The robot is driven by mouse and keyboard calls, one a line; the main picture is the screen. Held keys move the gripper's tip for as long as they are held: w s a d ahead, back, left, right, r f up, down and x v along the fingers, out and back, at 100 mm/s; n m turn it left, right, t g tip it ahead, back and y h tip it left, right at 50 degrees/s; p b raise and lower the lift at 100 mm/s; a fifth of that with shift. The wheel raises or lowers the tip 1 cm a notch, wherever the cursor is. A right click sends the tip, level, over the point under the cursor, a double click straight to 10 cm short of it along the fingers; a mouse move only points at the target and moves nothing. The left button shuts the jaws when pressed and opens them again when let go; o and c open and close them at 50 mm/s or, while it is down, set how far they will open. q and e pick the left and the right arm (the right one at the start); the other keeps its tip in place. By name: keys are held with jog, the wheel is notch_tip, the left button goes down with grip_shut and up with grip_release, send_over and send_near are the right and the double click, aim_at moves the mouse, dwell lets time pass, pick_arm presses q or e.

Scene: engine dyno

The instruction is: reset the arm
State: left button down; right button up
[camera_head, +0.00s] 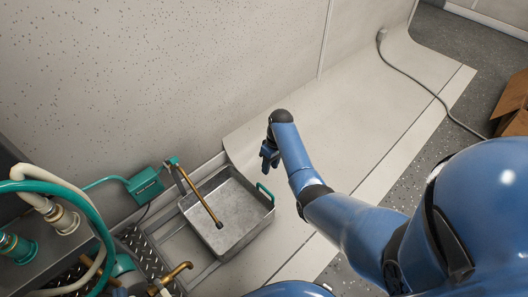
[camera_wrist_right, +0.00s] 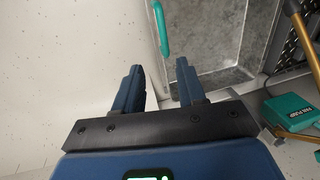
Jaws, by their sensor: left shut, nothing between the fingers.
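My right arm (camera_head: 345,215) reaches in from the lower right of the head view and bends at a dark-capped joint. Its gripper (camera_head: 268,156) hangs above the pale floor sheet, beyond the metal drain pan. In the right wrist view, the fingers of this gripper (camera_wrist_right: 160,72) stand apart with nothing between them. My left gripper is not in view.
A grey metal pan (camera_head: 238,243) with a green handle (camera_head: 265,192) stands close to my right gripper. A green pump box (camera_head: 145,186), hoses and brass fittings crowd the left. A cardboard box (camera_head: 512,105) stands at the right.

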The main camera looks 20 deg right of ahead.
jog(key=w+d+r+m+t+h, duration=0.35)
jog(key=w+r+t, duration=0.45)
jog(key=w+t, duration=0.3)
jog(key=s+a+r+t, duration=0.3)
jog(key=s+r, duration=0.2)
jog(key=s, duration=0.5)
jog(key=s+a+r+m+t+p, duration=0.15)
jog(key=s+r+t, duration=0.25)
jog(key=s, duration=0.7)
jog(key=s+a+r+t, duration=0.3)
jog(key=s+a+r, duration=0.15)
jog(key=s, duration=0.55)
jog(key=s+a+f+n+g+y, duration=0.1)
jog(key=s+g+y, duration=0.15)
jog(key=s, duration=0.95)
notch_tip(320, 180, up, 37)
jog(key=h+p, duration=0.1)
jog(key=p, duration=3.7)
jog(key=shift+w+r, duration=0.2)
